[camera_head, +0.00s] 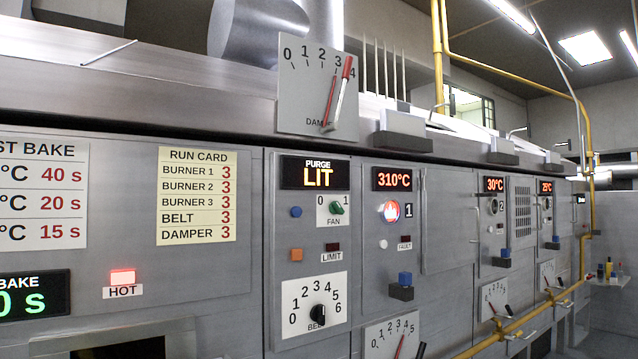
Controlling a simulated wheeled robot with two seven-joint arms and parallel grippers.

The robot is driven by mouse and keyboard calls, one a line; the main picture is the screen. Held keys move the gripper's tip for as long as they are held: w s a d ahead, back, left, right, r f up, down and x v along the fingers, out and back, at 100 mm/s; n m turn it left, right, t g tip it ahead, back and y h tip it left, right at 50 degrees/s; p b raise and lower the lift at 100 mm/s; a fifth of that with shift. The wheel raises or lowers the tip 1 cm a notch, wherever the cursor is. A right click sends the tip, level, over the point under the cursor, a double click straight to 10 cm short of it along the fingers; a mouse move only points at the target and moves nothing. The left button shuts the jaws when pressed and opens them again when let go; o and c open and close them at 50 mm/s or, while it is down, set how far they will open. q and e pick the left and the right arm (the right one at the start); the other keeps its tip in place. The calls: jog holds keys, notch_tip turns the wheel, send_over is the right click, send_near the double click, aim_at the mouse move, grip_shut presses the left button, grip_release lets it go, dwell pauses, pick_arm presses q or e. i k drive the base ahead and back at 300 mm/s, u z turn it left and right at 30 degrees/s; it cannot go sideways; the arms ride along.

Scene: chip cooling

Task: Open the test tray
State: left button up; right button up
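Neither of my grippers shows in the head view. No part is labelled as the test tray. At the bottom left, a metal-framed dark opening (125,348) is cut off by the picture's lower edge, and I cannot tell whether it belongs to the tray. Above it, a card ending in "ST BAKE" (40,190) lists temperatures and seconds. A display (35,295) under that card shows green digits ending in "0 s". Next to it a red lamp marked HOT (123,278) is lit.
A run card (197,195) sets burners, belt and damper to 3. The purge display (315,174) reads LIT. A burner display (393,179) reads 310°C. A yellow pipe (520,322) runs along the right front.

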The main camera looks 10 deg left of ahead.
aim_at(173, 338)
jog(key=u, duration=1.75)
jog(key=k, duration=0.5)
jog(key=z, duration=1.15)
jog(key=i, duration=0.8)
jog(key=u, duration=0.4)
